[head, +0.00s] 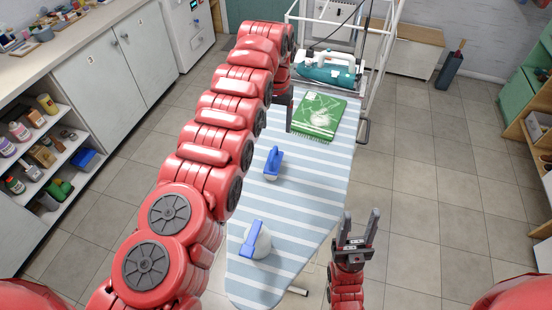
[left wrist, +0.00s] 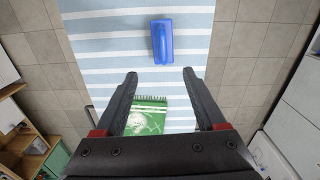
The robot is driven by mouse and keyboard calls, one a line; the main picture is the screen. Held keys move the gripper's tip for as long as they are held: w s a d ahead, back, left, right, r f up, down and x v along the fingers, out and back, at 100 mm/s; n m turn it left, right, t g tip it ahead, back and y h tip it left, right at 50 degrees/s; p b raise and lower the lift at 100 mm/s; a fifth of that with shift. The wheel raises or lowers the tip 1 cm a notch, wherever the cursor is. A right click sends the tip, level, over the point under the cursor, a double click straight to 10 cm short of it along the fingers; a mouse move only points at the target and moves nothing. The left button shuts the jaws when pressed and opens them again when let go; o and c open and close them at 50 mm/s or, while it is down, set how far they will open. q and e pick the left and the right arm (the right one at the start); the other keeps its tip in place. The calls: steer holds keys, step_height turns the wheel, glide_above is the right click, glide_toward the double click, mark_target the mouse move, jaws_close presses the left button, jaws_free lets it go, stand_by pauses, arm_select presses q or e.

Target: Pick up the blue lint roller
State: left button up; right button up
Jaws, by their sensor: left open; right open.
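Two blue-handled items lie on the striped ironing board. The nearer one (head: 250,241) has a blue handle against a rounded white body. I cannot tell for certain which is the lint roller. My left gripper (left wrist: 160,76) is open and empty above the board; in the head view my arm partly hides it. My right gripper (head: 361,213) is open and empty beside the board's right edge.
The ironing board (head: 320,190) is otherwise clear. Shelves (head: 40,165) stand left.

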mark_target(275, 152)
arm_select(q)
step_height(275, 152, down, 10)
steer(key=b, duration=0.9)
steer(key=shift+s+f, duration=0.15)
steer(key=shift+f+p, duration=0.4)
steer(key=shift+p, duration=0.4)
steer(key=shift+s+a+f+p, duration=0.1)
steer(key=shift+a+f+p, duration=0.1)
steer(key=shift+f+p, duration=0.55)
steer(key=shift+a+f+p, duration=0.2)
steer(key=shift+f+p, duration=0.35)
steer(key=shift+f, duration=0.2)
steer(key=shift+a+f+b, duration=0.1)
steer(key=shift+f+b, duration=0.45)
steer(key=shift+f, duration=0.8)
steer(key=shift+r, duration=0.1)
jaws_close()
steer(key=shift+r, duration=0.1)
